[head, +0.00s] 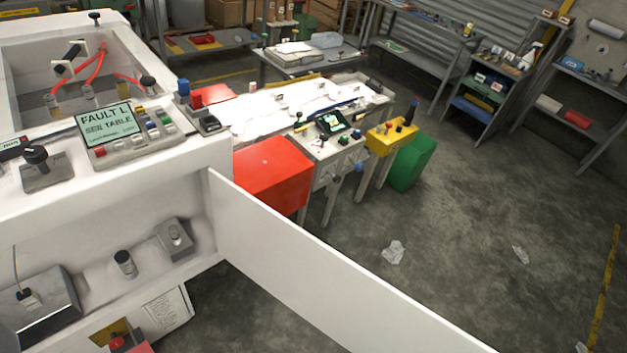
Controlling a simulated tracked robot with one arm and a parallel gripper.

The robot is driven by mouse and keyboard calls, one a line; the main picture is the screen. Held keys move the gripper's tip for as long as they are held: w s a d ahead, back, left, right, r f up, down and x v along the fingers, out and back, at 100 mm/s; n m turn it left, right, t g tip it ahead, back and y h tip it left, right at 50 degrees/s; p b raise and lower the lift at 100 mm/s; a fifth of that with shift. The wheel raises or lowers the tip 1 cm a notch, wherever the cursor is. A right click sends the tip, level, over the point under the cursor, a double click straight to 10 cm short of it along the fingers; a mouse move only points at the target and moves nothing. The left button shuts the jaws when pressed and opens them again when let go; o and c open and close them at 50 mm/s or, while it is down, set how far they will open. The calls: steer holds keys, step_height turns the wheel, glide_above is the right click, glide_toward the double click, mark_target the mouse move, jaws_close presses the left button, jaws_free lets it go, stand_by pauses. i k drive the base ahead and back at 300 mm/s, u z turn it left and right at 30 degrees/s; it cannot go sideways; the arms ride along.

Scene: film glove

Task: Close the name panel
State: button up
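A long white panel (330,275) stands swung out from the right edge of the white machine (195,165) and runs to the lower right, out of the picture. It appears to be the name panel; no name shows on this face. The panel is open. The compartment (90,245) beside it is exposed, with a dark knob (125,263), a small grey block (174,238) and a larger grey box (38,308) inside. My gripper is not in view.
A fault display with buttons (125,132) sits on top of the machine. A red box (272,170), a yellow control box (391,137) and a green bin (411,162) stand behind the panel. The floor at right is mostly clear, with crumpled scraps (393,252).

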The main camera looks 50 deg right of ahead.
mark_target(355, 308)
steer(key=u, duration=2.5)
steer(key=k, duration=2.55)
steer(key=z, duration=1.65)
steer(key=i, duration=0.25)
